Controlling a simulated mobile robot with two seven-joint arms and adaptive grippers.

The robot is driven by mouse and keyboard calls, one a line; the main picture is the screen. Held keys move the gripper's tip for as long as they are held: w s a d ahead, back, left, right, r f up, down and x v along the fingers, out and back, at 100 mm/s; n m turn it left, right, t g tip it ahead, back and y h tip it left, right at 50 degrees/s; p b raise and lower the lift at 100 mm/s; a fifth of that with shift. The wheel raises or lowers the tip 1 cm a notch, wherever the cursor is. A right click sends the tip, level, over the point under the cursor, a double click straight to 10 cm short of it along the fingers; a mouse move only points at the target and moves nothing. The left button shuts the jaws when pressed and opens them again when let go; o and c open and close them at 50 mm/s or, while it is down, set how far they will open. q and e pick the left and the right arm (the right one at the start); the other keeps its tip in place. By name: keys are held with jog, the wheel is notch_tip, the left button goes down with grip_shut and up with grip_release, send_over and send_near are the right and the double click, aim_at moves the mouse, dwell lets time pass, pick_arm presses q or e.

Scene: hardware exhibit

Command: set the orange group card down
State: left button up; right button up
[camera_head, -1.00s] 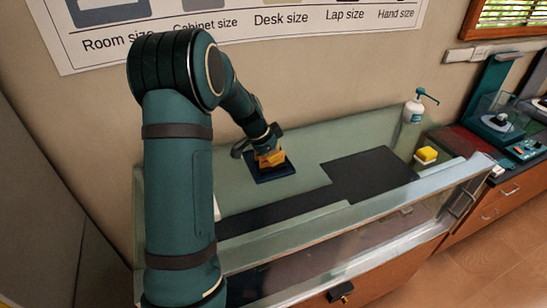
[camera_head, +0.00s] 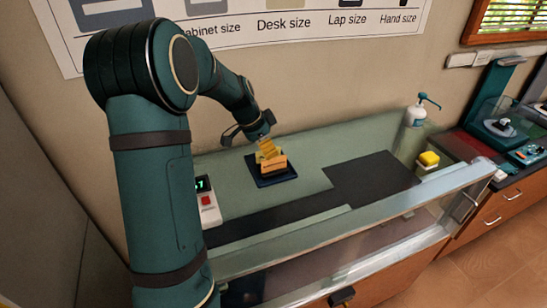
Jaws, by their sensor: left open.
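The orange group card (camera_head: 274,165) stands on a small dark blue square base (camera_head: 272,181) on the counter, near the wall. My left gripper (camera_head: 267,149), with yellowish fingers, is open just above the card. The fingers overlap the card's upper part in this view, so I cannot tell whether they still touch it. My right gripper is not in view.
A dark mat (camera_head: 372,178) lies on the pale green counter, right of the base. A device with a lit display (camera_head: 203,184) stands left. A yellow block (camera_head: 428,158) and a pump bottle (camera_head: 415,114) stand right. A glass front (camera_head: 350,229) edges the counter.

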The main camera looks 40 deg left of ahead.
pick_arm(q)
jog(key=v, duration=0.5)
jog(key=shift+r, duration=0.2)
dwell(0.4)
